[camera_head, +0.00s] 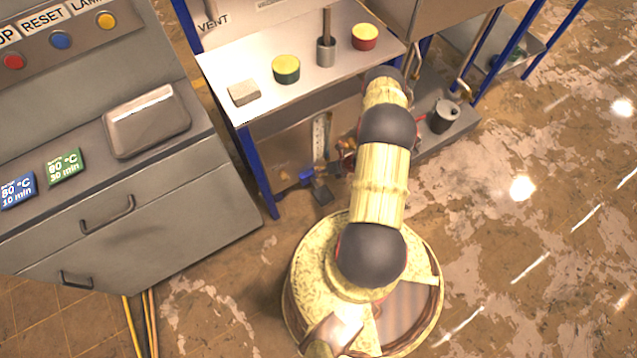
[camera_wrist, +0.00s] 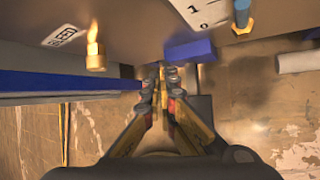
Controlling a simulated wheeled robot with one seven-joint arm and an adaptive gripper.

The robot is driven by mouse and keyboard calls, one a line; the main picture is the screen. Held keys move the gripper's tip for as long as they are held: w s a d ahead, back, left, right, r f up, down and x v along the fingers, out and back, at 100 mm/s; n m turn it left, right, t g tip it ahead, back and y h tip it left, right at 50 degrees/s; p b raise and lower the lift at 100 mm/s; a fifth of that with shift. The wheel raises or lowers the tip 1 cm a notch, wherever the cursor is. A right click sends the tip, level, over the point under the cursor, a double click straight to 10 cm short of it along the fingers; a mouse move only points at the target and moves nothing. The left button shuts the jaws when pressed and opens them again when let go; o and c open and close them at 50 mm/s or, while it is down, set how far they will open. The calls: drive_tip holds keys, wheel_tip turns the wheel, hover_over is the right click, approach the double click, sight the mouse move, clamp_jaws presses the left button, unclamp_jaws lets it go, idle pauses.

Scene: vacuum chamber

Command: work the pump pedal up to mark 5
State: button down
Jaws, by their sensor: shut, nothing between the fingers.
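A small dark pedal (camera_head: 321,192) sits low under the bench, close to the floor, with a blue part (camera_head: 306,175) beside it. A pale upright scale strip (camera_head: 319,132) stands behind it. The wrist view shows the strip's lower end (camera_wrist: 207,12) with a 1 and a 0; mark 5 is not readable. A blue block (camera_wrist: 190,50) lies just below the strip. My gripper (camera_wrist: 161,72) is shut and empty, its fingertips near the blue block; contact cannot be told. In the head view my gripper (camera_head: 347,158) is partly hidden by my arm, just right of the pedal.
A blue bench leg (camera_head: 256,175) stands left of the pedal. The bench top (camera_head: 222,66) holds several small items. A grey cabinet (camera_head: 150,235) is at left. A brass fitting (camera_wrist: 95,48) sticks out near my gripper. Open floor (camera_head: 520,230) lies to the right.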

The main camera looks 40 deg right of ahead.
drive_tip(key=b, duration=0.3)
hover_over(316, 188)
drive_tip(key=d, duration=0.2)
drive_tip(key=f, duration=0.5)
drive_tip(key=shift+s+a+f, duration=0.15)
drive_tip(key=shift+a+f, duration=0.1)
drive_tip(key=shift+f, duration=0.1)
drive_tip(key=shift+s+f, duration=0.15)
drive_tip(key=shift+f, duration=1.15)
drive_tip(key=shift+f, duration=0.15)
drive_tip(key=shift+f, duration=0.25)
drive_tip(key=shift+f, duration=0.15)
drive_tip(key=shift+s+a+f, duration=0.15)
drive_tip(key=shift+s+f, duration=0.05)
drive_tip(key=shift+f, duration=0.6)
drive_tip(key=shift+s+a+f, duration=0.15)
drive_tip(key=shift+s+f, duration=0.05)
drive_tip(key=shift+f, duration=0.55)
idle(1.1)
drive_tip(key=shift+r+p, duration=0.75)
drive_tip(key=shift+r, duration=0.6)
drive_tip(key=shift+w+d+r+p, duration=0.15)
drive_tip(key=shift+w+r+p, duration=0.15)
drive_tip(key=shift+r, duration=0.4)
